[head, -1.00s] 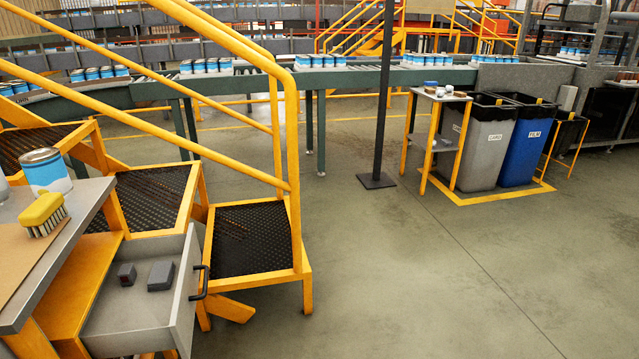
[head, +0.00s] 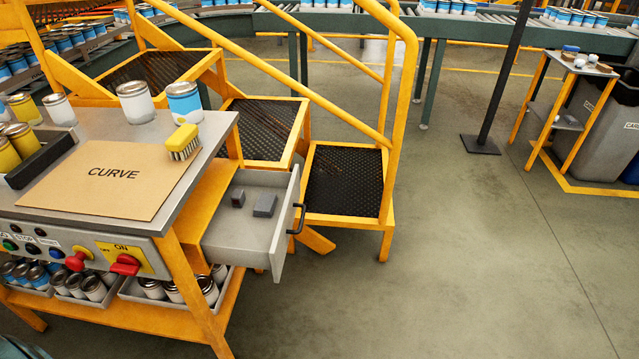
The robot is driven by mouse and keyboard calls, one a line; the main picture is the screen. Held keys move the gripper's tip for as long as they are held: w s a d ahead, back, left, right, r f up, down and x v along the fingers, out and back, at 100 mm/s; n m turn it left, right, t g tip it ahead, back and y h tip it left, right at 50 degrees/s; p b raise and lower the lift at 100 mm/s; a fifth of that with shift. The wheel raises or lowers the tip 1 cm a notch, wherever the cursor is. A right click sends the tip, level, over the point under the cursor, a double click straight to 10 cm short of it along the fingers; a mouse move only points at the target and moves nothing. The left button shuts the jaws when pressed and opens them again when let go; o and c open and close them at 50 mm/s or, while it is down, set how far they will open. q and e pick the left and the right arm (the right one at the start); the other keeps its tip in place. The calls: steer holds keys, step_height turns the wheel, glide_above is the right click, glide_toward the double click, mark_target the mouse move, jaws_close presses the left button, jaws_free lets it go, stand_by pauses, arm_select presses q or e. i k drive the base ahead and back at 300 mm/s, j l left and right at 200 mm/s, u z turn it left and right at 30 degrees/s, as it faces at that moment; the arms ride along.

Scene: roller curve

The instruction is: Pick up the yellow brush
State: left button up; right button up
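The yellow brush (head: 183,142) lies bristles down on the right part of the grey bench top (head: 206,140), by its right edge. It overlaps the corner of a brown sheet (head: 120,183) marked CURVE. A white and blue can (head: 184,102) stands just behind it, and a white can (head: 135,102) stands to the left of that. Neither of my grippers shows in the head view. A dark shape at the bottom left corner may be part of my own body.
An open drawer (head: 238,241) with two small grey blocks juts out from the bench's right side. Yellow stairs with railings (head: 345,180) stand behind it. A dark tray of cans (head: 40,160) sits at the bench's left. Floor (head: 450,270) to the right is clear.

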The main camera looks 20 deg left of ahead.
mark_target(181, 144)
steer(key=u, duration=1.4)
